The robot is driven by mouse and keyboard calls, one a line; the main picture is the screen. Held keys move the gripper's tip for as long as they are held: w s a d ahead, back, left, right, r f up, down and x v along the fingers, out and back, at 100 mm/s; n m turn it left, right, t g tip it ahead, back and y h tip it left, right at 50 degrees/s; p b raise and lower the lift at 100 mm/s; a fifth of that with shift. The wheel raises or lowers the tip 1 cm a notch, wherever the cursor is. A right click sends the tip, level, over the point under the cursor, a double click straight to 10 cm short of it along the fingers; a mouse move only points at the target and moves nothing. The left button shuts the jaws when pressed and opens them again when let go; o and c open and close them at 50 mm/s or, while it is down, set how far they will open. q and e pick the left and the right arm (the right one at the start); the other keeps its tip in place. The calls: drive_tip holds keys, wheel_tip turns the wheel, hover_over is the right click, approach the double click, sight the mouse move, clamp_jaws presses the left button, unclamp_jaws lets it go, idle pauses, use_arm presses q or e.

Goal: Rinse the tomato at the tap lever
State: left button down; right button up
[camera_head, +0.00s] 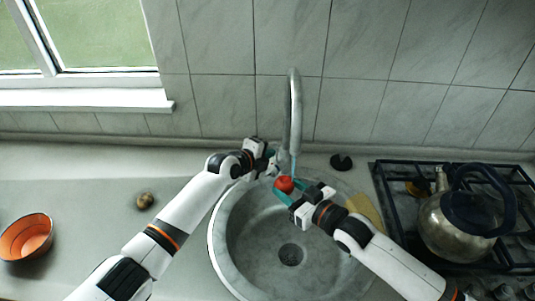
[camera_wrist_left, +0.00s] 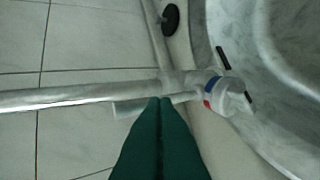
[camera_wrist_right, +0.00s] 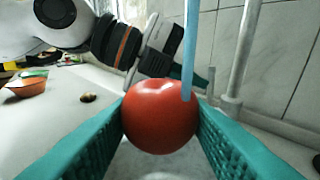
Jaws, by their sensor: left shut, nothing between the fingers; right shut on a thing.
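The red tomato (camera_head: 284,184) is held over the back of the sink, below the tap spout (camera_head: 295,110). My right gripper (camera_head: 287,188) is shut on it, and the right wrist view shows the tomato (camera_wrist_right: 160,118) between both green fingers. A blue water stream (camera_wrist_right: 190,45) comes down onto the tomato there. My left gripper (camera_head: 272,160) is by the tap base, shut and empty. In the left wrist view its closed fingertips (camera_wrist_left: 160,102) are at the tap body (camera_wrist_left: 182,84), by a pale lever-like bar (camera_wrist_left: 130,108); I cannot tell whether they touch.
The round grey sink (camera_head: 216,245) lies below both arms. A gas hob (camera_head: 385,190) with a metal kettle (camera_head: 455,225) is at the right. An orange bowl (camera_head: 27,237) and a small brown item (camera_head: 145,200) stand on the left counter. A black disc (camera_head: 341,162) lies behind the sink.

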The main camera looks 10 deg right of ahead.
use_arm(q)
drive_tip(key=shift+w+d+r+g+y, duration=0.3)
drive_tip(key=shift+w+d, duration=0.25)
drive_tip(key=shift+r+g+y, duration=0.2)
drive_tip(key=shift+g+y, duration=0.1)
use_arm(e)
drive_tip(key=shift+s+a+r, duration=0.1)
drive_tip(key=shift+s+a, duration=0.05)
drive_tip(key=shift+s, duration=0.05)
use_arm(q)
drive_tip(key=shift+s+a+f, duration=0.15)
drive_tip(key=shift+s+f, duration=0.1)
drive_tip(key=shift+f, duration=0.3)
use_arm(e)
drive_tip(key=shift+w+d, duration=0.25)
drive_tip(key=shift+a, duration=0.1)
use_arm(q)
drive_tip(key=s+a+f+v, duration=0.1)
drive_tip(key=f+v, duration=0.1)
drive_tip(key=v, duration=1.1)
